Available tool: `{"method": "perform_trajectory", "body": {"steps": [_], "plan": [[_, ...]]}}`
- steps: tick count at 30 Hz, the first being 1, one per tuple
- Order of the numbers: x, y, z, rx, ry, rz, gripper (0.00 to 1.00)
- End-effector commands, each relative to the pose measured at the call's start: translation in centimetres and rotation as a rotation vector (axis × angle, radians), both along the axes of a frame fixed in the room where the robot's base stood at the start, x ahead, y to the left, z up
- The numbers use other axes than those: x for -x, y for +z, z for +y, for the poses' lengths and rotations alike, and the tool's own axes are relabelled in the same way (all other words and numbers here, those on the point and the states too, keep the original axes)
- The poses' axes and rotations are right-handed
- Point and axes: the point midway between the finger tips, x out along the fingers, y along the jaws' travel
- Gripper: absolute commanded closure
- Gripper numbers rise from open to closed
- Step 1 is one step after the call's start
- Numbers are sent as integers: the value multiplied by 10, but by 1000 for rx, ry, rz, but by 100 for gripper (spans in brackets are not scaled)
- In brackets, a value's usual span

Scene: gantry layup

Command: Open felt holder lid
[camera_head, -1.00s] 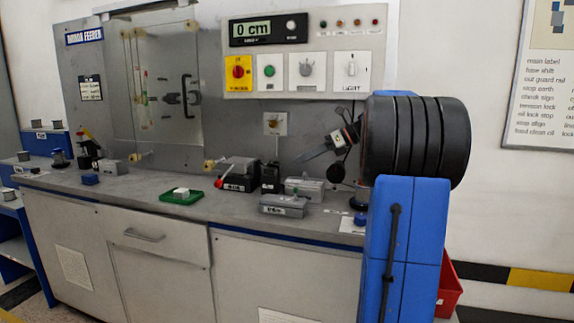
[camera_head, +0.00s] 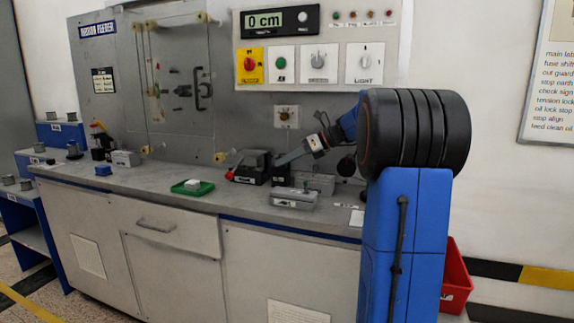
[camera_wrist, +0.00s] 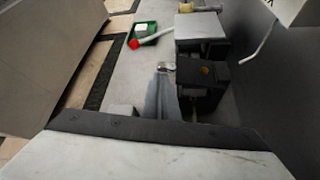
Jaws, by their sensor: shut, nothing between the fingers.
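My gripper (camera_head: 281,161) is shut and empty, its grey tapered fingers pointing down and left above the bench. In the wrist view the shut fingertips (camera_wrist: 165,68) are just beside a black block (camera_wrist: 203,73) with an orange-brown spot on top; I cannot tell whether they touch it. Two low grey boxes sit on the bench, the front one (camera_head: 293,197) and the back one (camera_head: 316,182). A dark box (camera_head: 250,163) with a red-knobbed lever stands to their left. The labels are too blurred to show which is the felt holder, and no lid looks raised.
A green tray (camera_head: 192,188) with a white block lies on the bench (camera_head: 150,182) left of the boxes. The upright panel (camera_head: 225,120) stands close behind. A red bin (camera_head: 456,278) is on the floor at right. Bare bench lies around the tray.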

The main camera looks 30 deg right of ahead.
Motion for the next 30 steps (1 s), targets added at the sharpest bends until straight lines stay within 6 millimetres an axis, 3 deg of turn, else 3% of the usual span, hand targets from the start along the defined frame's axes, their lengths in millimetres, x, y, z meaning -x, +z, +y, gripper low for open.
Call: {"method": "perform_trajectory", "body": {"steps": [19, 30], "plan": [[-1, 7, -2, -51, 0, 40, 100], [-6, 29, -8, -206, 1, 160, 100]]}}
